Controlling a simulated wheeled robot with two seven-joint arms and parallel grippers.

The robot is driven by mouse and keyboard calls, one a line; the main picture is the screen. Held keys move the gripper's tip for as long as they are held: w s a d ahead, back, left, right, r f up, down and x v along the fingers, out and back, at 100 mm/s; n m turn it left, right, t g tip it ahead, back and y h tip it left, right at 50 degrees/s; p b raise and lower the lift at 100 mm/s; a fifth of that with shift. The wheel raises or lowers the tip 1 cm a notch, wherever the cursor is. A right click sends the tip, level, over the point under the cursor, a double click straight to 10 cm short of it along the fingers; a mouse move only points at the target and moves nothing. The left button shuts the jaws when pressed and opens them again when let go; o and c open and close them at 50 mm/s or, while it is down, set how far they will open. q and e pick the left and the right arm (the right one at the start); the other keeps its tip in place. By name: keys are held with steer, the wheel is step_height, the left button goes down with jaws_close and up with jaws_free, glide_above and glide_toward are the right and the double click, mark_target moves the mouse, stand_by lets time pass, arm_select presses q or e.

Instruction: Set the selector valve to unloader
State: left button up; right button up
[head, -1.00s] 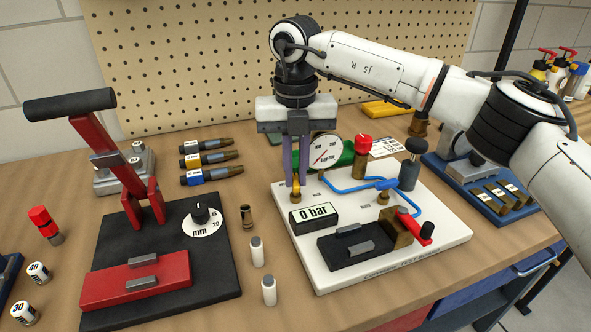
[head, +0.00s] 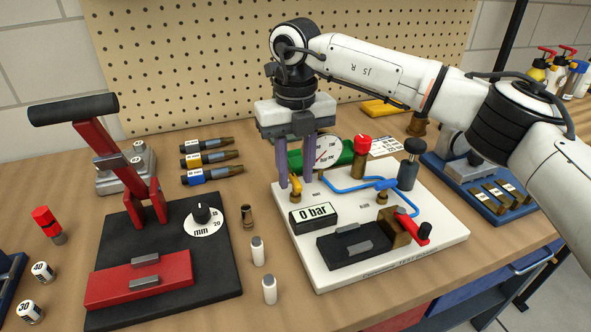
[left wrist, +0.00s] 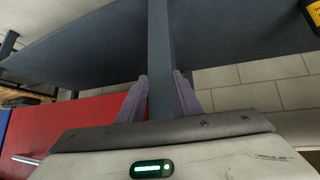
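The white test board (head: 440,232) stands on the bench with several fittings, and no label reading unloader is legible. A small brass-yellow fitting (head: 296,189) stands at its back left; I cannot tell if it is the selector valve. My right gripper (head: 296,182) points down over it, its purple fingers apart, one on each side. A red-handled brass valve (head: 404,228) sits at the front right, and a red-topped knob (head: 361,146) at the back. My left gripper (left wrist: 160,90) shows only in the left wrist view, fingers apart, a grey bar visible between them.
A gauge (head: 327,151) and a black "0 bar" display (head: 314,215) are close to the right gripper. A black-and-red press (head: 160,250) stands to the left.

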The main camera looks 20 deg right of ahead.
mark_target(295, 180)
step_height(295, 180, up, 10)
steer(key=shift+r, duration=0.15)
stand_by(0.4)
stand_by(0.3)
